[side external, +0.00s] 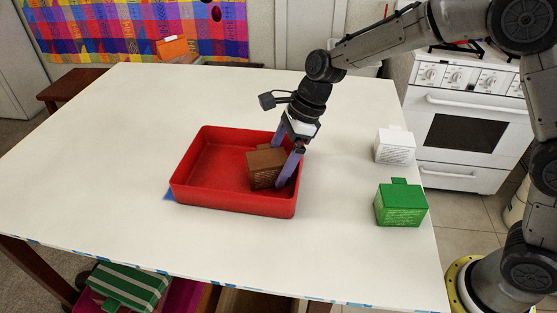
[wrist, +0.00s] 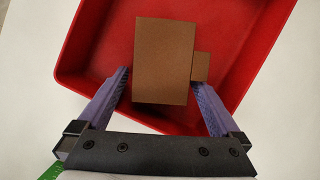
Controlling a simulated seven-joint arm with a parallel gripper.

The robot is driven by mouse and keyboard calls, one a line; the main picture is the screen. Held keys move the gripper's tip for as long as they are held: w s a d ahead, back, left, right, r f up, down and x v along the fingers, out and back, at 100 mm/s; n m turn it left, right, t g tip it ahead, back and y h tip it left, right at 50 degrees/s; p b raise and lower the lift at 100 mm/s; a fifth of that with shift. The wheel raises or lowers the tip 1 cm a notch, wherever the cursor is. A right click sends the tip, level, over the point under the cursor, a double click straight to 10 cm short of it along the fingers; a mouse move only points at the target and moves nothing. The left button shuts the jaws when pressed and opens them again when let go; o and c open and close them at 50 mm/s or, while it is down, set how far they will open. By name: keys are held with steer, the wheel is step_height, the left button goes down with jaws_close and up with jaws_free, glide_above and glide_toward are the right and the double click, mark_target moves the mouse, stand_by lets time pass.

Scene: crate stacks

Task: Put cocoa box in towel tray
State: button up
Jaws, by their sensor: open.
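The brown box (side external: 265,168), which appears to be the cocoa box, is inside the red tray (side external: 183,188), in its right part. It also shows in the wrist view (wrist: 163,60), with a small tab on its right side. The red tray also fills much of the wrist view (wrist: 95,40). My gripper (side external: 284,160) reaches down into the tray at the box. In the wrist view, its purple fingers (wrist: 163,85) are spread on either side of the box's near end, with gaps between. The contact under the box is hidden.
A white box (side external: 395,147) and a green box (side external: 401,204) stand at the table's right edge. An orange box (side external: 173,47) is beyond the far edge. A green striped box (side external: 128,287) is below the front edge. The left of the white table (side external: 95,170) is clear.

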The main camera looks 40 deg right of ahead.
steer(key=v, duration=1.2)
steer(key=s+d+r+n+t+h, duration=0.1)
steer(key=s+d+r+n, duration=0.2)
steer(key=s+d+n, duration=0.4)
steer(key=s+d+f+n+t+h, duration=0.1)
steer(key=s+d+f+n, duration=0.1)
steer(key=s+n, duration=0.5)
steer(key=s+d+f+n+t+h, duration=0.2)
steer(key=s+d+n, duration=0.3)
steer(key=s+n, duration=0.3)
steer(key=s, duration=0.4)
